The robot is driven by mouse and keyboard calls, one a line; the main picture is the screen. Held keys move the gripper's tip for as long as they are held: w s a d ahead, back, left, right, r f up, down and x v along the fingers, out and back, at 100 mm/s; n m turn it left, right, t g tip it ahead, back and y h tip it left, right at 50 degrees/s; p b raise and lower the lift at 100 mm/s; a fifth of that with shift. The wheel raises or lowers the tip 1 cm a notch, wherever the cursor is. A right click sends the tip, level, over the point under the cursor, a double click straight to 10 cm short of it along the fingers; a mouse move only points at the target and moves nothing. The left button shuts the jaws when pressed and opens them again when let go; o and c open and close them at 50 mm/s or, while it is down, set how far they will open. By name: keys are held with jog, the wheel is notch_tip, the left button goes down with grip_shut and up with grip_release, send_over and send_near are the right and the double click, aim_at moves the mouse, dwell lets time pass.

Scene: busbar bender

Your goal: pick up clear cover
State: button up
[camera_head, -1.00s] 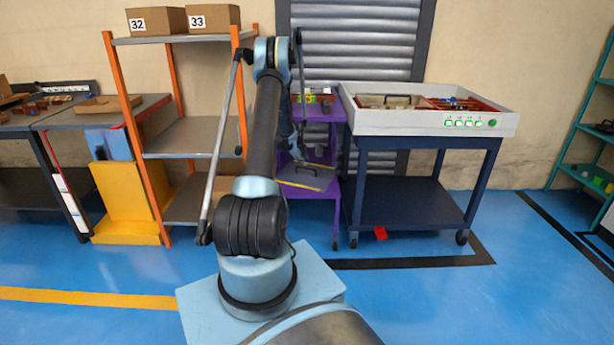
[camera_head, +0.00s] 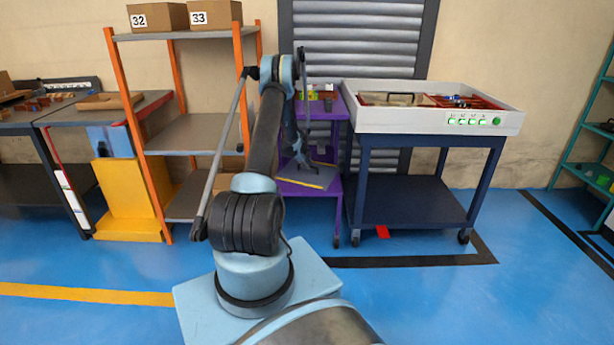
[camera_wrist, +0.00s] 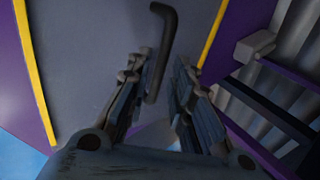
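The clear cover (camera_head: 315,180) lies on the lower shelf of the purple cart. It looks like a see-through greyish panel with yellow strips along its edges, and it also fills much of the wrist view (camera_wrist: 85,50). Its black bent handle (camera_wrist: 168,40) stands out in the wrist view. My gripper (camera_wrist: 162,75) is open over the cover. The near end of the handle shows between the two fingers, and its far end reaches past the fingertips. I cannot tell whether a finger touches it. In the head view my gripper (camera_head: 303,162) is small and low over the shelf.
The purple cart's upper shelf (camera_head: 325,112) is above my gripper, and its posts are close by. A dark blue wheeled table (camera_head: 410,205) with a white tray top (camera_head: 400,120) stands at right. An orange-post shelf (camera_head: 190,140) stands at left.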

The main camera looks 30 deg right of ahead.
jog(key=shift+x, duration=2.25)
grip_shut()
